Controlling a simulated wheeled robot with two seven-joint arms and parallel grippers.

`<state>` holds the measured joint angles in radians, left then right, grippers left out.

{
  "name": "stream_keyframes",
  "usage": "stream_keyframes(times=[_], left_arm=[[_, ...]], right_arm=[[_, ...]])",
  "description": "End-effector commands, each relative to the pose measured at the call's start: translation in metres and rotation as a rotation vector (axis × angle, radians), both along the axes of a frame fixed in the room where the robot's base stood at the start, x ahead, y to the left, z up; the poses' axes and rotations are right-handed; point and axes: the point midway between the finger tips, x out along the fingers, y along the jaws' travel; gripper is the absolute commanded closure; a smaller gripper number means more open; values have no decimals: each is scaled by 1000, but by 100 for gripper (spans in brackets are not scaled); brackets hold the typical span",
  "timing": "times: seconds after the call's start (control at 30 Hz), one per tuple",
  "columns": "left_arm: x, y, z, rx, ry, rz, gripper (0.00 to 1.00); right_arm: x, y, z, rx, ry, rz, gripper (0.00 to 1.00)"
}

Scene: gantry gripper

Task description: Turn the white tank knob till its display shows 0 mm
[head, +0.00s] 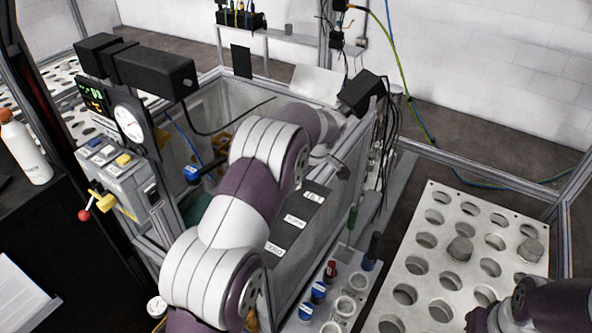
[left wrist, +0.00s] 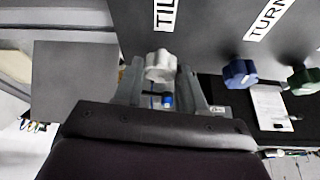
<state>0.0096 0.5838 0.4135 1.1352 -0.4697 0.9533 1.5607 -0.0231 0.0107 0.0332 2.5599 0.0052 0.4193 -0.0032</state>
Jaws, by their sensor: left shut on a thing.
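The white knob (left wrist: 160,66) sits between the two fingers of my left gripper (left wrist: 160,84) in the left wrist view. The gripper is shut on it, and the knob's top stays visible. A label starting "TIL" (left wrist: 164,14) is just above the knob. In the head view my left arm crosses the tank and hides the knob and the fingers. A black display (head: 93,98) with green and orange characters stands at the left; its reading is too small to make out surely. My right arm shows only partly at the lower right, its gripper not visible.
A blue knob (left wrist: 240,73) and a green knob (left wrist: 303,80) are right of the white one, near a "TURN" label (left wrist: 270,18). A round gauge (head: 130,129) is beside the display. A perforated plate (head: 470,215) is at right; a bottle (head: 25,150) stands at left.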

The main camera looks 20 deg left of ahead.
Motion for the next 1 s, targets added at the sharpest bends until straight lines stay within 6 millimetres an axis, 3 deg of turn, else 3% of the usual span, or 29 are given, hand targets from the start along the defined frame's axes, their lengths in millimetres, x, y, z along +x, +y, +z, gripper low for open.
stream_keyframes(times=[0.2,0.67,0.7,0.77,1.0], left_arm=[[2,-1,3,-1,-5,47,90],[2,-1,1,-1,-6,58,90],[2,-1,1,-1,-6,58,53],[2,-1,1,-1,-6,58,35],[1,-1,0,-1,-2,58,35]], right_arm=[[0,0,12,0,0,0,100],[0,0,13,0,0,0,100],[0,0,13,0,0,0,100],[0,0,13,0,0,0,100],[0,0,13,0,0,0,100]])
